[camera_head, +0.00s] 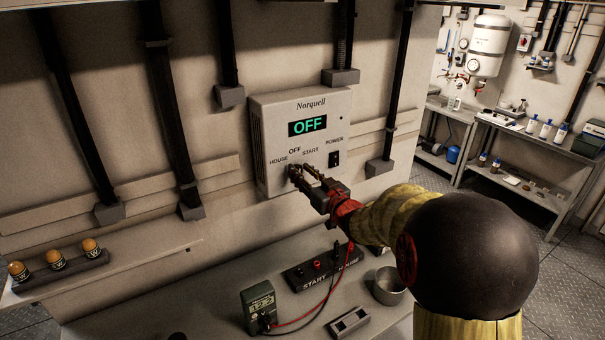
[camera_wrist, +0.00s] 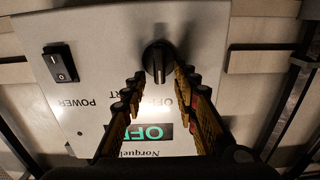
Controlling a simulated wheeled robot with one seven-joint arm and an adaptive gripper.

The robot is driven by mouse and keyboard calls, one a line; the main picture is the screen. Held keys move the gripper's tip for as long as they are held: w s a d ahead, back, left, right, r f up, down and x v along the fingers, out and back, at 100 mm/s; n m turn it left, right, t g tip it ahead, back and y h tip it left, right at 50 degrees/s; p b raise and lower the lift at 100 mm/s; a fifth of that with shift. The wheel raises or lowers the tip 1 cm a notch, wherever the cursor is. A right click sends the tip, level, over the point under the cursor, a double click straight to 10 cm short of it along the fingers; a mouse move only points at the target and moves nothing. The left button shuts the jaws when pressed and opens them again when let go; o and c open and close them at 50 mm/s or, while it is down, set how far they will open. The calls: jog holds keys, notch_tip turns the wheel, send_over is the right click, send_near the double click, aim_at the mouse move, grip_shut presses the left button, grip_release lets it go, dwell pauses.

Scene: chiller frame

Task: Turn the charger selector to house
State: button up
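The charger (camera_head: 268,165) is a pale wall box marked Norquell, with a green display (camera_head: 308,125) reading OFF. Its selector has labels HOUSE at left, OFF at top and START at right. The black selector knob (camera_wrist: 158,58) shows in the wrist view, where the panel is upside down. Its ridge points down in that picture, towards the OFF label. My gripper (camera_head: 300,171) is at the selector, hiding most of the knob in the head view. In the wrist view my gripper (camera_wrist: 162,78) is open, one finger on each side of the knob's ridge, with gaps visible.
A black POWER rocker switch (camera_head: 334,159) sits right of the selector. Below, the bench holds a meter (camera_head: 258,306) with leads, a START terminal block (camera_head: 310,274) and a metal cup (camera_head: 389,286). Dark vertical conduits (camera_head: 172,100) flank the box.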

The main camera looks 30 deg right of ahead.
jog(key=shift+c, duration=1)
grip_shut()
jog(key=shift+f+n+b, duration=0.1)
jog(key=shift+n+b, duration=0.3)
jog(key=shift+b, duration=0.15)
jog(key=n+b, duration=0.2)
jog(key=b, duration=0.1)
jog(key=a+n+b, duration=0.1)
jog(key=n+b, duration=0.4)
jog(key=n, duration=0.1)
jog(key=shift+a+f+b, duration=0.15)
jog(key=shift+f+b, duration=0.1)
jog(key=shift+b, duration=0.15)
jog(key=shift+o, duration=1)
grip_release()
